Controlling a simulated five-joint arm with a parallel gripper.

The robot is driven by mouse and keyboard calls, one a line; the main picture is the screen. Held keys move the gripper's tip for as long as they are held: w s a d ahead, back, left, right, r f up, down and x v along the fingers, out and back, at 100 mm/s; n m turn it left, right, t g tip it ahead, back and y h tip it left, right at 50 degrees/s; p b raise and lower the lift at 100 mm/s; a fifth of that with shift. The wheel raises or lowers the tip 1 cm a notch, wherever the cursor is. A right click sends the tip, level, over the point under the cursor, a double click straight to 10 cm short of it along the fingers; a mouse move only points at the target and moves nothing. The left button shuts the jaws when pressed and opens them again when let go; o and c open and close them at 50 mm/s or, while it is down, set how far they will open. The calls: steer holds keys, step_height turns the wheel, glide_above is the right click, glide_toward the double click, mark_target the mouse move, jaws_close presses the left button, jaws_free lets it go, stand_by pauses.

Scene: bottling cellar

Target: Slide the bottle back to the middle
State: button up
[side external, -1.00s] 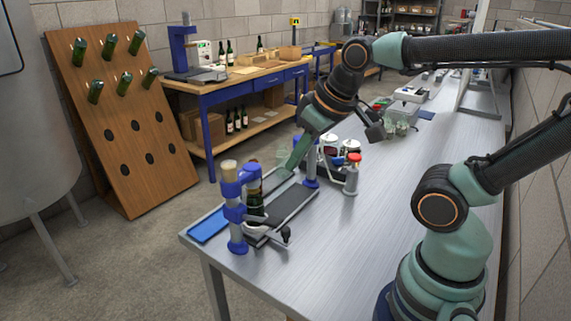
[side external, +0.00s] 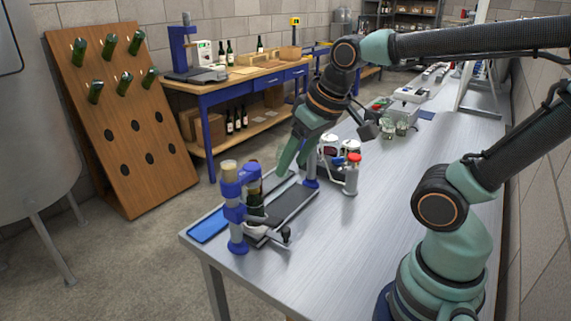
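A dark bottle (side external: 255,202) stands upright at the near end of a dark track (side external: 291,206) on the steel bench. It is beside a blue clamp post (side external: 235,212), which partly hides it. My gripper (side external: 285,168) points down over the far part of the track, to the right of the bottle and apart from it. Its green fingers overlap in this view, so I cannot tell whether they are open or shut. No held object shows at the fingertips.
A second blue post (side external: 311,171) stands at the track's far end. A red-capped canister (side external: 352,175) and a small wire rack with jars (side external: 330,150) stand close by on the right. A blue tray (side external: 208,226) lies at the bench's left edge.

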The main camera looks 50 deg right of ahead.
mark_target(286, 229)
steer(key=w+d+f+m+g, duration=0.1)
steer(key=f+m, duration=0.1)
steer(key=f, duration=0.4)
steer(key=w+f+m+g, duration=0.1)
steer(key=f+m+g, duration=0.1)
steer(key=f, duration=0.5)
steer(key=w+d+f+m+g, duration=0.1)
steer(key=w+f+m+g, duration=0.1)
steer(key=f+m, duration=0.2)
steer(key=shift+d+f, duration=0.2)
steer(key=shift+f, duration=0.65)
steer(key=shift+d+f, duration=0.15)
steer(key=shift+f, duration=0.65)
jaws_close()
